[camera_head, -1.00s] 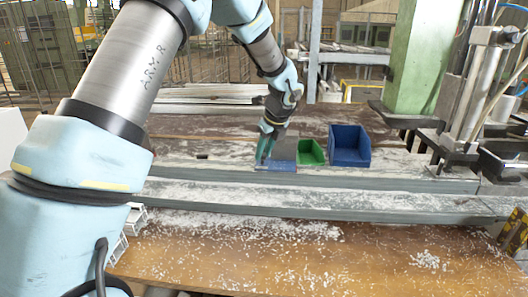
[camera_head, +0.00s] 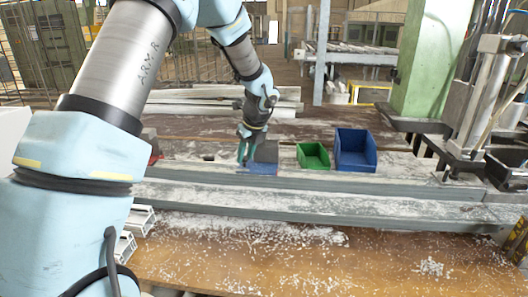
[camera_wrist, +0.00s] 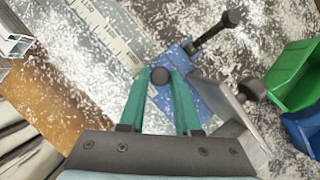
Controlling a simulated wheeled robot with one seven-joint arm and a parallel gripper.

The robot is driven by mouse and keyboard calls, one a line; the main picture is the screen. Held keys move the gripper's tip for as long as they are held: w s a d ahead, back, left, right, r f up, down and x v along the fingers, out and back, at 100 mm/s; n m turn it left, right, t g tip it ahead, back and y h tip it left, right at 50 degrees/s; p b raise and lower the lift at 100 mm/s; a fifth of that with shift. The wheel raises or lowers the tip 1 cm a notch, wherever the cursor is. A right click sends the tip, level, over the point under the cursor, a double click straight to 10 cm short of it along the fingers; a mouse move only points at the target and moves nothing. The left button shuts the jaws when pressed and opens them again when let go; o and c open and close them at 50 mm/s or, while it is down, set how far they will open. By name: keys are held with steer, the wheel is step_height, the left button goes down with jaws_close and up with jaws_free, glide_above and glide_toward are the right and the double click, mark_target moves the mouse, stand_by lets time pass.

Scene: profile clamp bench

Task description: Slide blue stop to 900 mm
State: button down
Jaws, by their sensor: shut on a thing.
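The blue stop (camera_head: 263,169) sits on the long grey rail behind the wooden bench edge, left of the green bin. It has a grey plate standing on it and shows in the wrist view as a blue block (camera_wrist: 177,57) with a dark-handled lever. My gripper (camera_head: 243,160) reaches down at the stop's left side.
A green bin (camera_head: 313,155) and a blue bin (camera_head: 355,148) stand right of the stop. A clamp machine (camera_head: 475,130) stands at the far right. White profiles (camera_head: 140,222) lie at the left front. A red part (camera_head: 154,150) shows partly behind my arm. Chips litter the bench.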

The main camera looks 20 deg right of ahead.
steer(key=shift+w+a, duration=0.3)
steer(key=shift+a, duration=0.2)
steer(key=shift+w+a, duration=0.25)
steer(key=shift+a, duration=0.25)
steer(key=c, duration=0.9)
jaws_free()
steer(key=shift+r, duration=0.1)
steer(key=b+v, duration=0.2)
steer(key=v, duration=0.8)
steer(key=shift+s+d+r, duration=0.1)
steer(key=shift+s+r, duration=0.1)
steer(key=shift+r, duration=0.1)
